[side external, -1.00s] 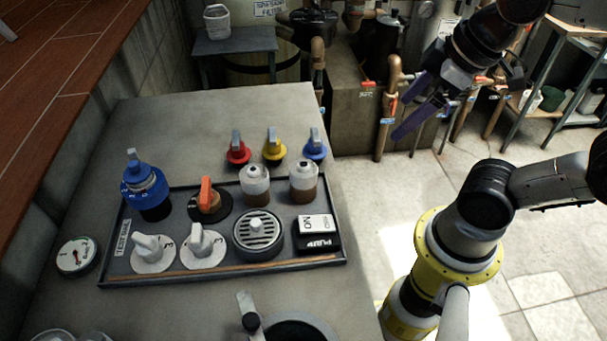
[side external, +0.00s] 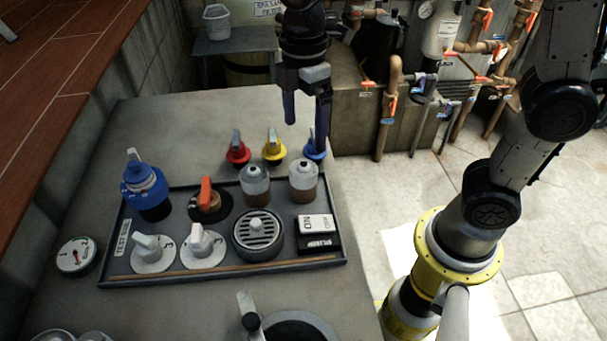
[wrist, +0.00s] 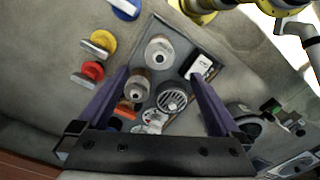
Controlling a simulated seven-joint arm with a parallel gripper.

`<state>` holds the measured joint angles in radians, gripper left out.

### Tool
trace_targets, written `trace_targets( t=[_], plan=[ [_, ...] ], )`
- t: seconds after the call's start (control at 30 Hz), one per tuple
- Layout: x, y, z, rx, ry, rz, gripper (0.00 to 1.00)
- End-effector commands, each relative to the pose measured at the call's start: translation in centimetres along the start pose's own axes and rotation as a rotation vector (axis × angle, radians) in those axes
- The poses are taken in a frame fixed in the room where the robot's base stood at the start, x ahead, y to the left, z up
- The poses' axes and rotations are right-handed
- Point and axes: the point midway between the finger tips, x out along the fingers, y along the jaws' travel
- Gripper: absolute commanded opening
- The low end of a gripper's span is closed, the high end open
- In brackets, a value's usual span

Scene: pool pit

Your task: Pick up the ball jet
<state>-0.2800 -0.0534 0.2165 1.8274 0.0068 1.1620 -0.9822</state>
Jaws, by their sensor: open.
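Two round fittings with pale domed tops, a dark central hole and brownish lower bodies look like ball jets. The left fitting (side external: 256,185) and the right fitting (side external: 303,181) stand upright side by side at the tray's back right. In the wrist view, the right fitting (wrist: 159,53) and the left fitting (wrist: 137,87) both appear between my fingers. I cannot tell which one is meant. My gripper (side external: 305,138) is open and empty, pointing down above the back of the bench, apart from both fittings. It also frames them in the wrist view (wrist: 158,78).
The dark tray (side external: 225,266) also holds a round grille (side external: 258,230), an ON switch box (side external: 317,234), an orange-handled valve (side external: 207,200), white knobs and a blue-topped part (side external: 145,185). Red (side external: 237,150), yellow (side external: 273,148) and blue (side external: 314,150) valves stand behind it.

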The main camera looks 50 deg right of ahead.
Motion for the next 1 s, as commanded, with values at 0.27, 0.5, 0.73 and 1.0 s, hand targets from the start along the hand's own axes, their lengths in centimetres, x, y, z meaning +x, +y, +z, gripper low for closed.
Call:
trace_targets(
  t=[0.27,0.5,0.73,1.0],
  plan=[
    [4.8,0.0,0.0,0.002,-0.002,-0.003,1.00],
    [6.3,0.0,0.0,0.002,-0.001,-0.001,1.00],
    [9.6,0.0,-0.2,0.002,-0.001,-0.002,1.00],
    [10.8,0.1,-0.3,0.002,0.002,0.001,1.00]
  ],
)
